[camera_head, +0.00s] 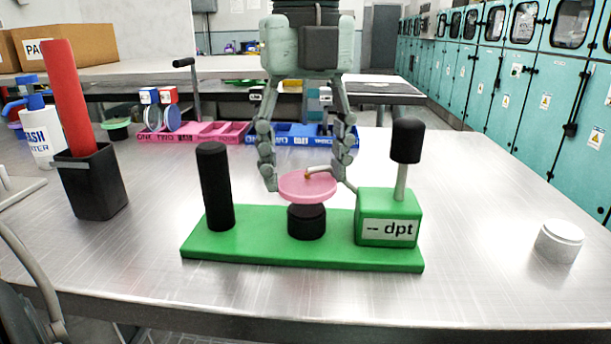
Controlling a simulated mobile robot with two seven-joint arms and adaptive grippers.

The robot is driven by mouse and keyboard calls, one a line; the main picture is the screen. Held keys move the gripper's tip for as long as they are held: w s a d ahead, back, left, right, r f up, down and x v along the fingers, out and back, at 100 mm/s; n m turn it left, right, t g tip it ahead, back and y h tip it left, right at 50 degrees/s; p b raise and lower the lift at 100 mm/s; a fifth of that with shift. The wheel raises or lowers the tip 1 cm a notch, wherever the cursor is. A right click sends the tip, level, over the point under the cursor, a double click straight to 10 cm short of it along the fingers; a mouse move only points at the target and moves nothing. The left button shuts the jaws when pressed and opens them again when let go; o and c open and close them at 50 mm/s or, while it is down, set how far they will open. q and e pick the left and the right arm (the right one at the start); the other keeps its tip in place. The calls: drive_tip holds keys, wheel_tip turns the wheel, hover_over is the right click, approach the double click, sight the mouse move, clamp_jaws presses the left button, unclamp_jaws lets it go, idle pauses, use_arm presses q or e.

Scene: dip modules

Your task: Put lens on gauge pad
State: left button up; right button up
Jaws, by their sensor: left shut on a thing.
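The lens is a pink disc (307,188) with a small orange bit on top. It lies flat, directly over the short black round pad (306,222) on the green gauge base (275,252). I cannot tell whether it touches the pad. My left gripper (309,187) comes down from behind, with its fingers at the left and right rims of the lens, shut on it. The gauge has a green block labelled "-- dpt" (389,228) with a black-capped post at right and a tall black cylinder (215,187) at left. My right gripper is out of view.
A black cup with a red rod (72,95) and a white wash bottle (42,135) stand left. A white round piece (559,241) stands right. Pink (205,133) and blue (290,140) trays lie behind.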

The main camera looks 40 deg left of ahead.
use_arm(q)
wheel_tip(320, 180, down, 2)
drive_tip(key=shift+f, duration=0.1)
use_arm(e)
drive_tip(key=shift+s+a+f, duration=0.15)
use_arm(q)
drive_tip(key=shift+f, duration=0.1)
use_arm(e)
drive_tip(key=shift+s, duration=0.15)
use_arm(q)
drive_tip(key=o, duration=0.7)
drive_tip(key=shift+o, duration=1.3)
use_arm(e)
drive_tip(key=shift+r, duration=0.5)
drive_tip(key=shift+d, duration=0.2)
